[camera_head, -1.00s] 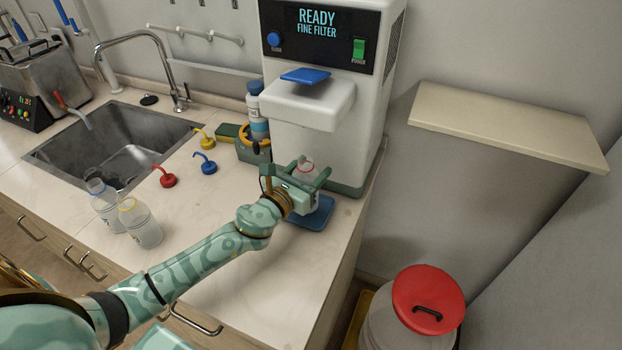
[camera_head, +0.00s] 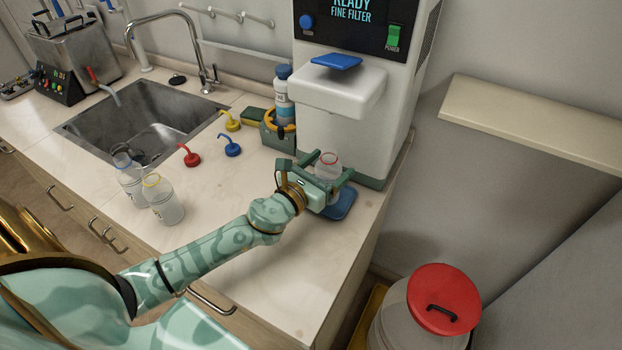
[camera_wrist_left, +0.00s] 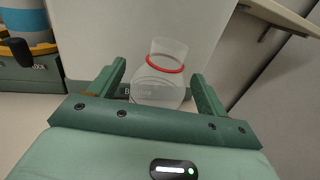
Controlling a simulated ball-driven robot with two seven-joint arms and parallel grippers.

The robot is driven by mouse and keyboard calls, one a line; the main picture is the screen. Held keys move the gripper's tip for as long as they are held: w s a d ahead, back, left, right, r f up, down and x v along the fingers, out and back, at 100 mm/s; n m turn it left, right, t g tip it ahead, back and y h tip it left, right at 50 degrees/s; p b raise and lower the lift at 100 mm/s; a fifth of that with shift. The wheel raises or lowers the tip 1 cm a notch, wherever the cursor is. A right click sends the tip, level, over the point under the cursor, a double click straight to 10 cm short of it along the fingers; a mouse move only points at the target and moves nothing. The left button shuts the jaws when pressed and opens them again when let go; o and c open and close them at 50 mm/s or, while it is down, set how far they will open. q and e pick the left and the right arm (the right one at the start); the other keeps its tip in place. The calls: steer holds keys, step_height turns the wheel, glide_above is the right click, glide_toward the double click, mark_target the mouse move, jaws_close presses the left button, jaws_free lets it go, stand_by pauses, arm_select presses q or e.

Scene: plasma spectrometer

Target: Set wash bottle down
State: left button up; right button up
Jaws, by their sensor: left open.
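A clear wash bottle with a red neck ring (camera_head: 328,168) stands upright and uncapped on the blue pad (camera_head: 341,205) under the dispenser head of the white machine (camera_head: 345,90). My left gripper (camera_head: 328,172) is open, with its fingers on either side of the bottle. In the left wrist view the bottle (camera_wrist_left: 160,85) sits between the two green fingers (camera_wrist_left: 160,88), and gaps show beside it. The bottle's lower part is hidden behind the gripper. My right gripper is not in view.
Two clear bottles, one with a blue ring (camera_head: 130,182) and one with a yellow ring (camera_head: 163,203), stand left of my arm. Red (camera_head: 189,156), blue (camera_head: 230,147) and yellow (camera_head: 229,122) spout caps lie near the sink (camera_head: 75,127). A red-lidded bin (camera_head: 436,300) is on the right.

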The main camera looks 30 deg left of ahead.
arm_select(q)
steer(key=s+a+b, duration=0.1)
steer(key=s, duration=0.8)
steer(key=shift+s+a, duration=0.2)
steer(key=shift+s, duration=0.2)
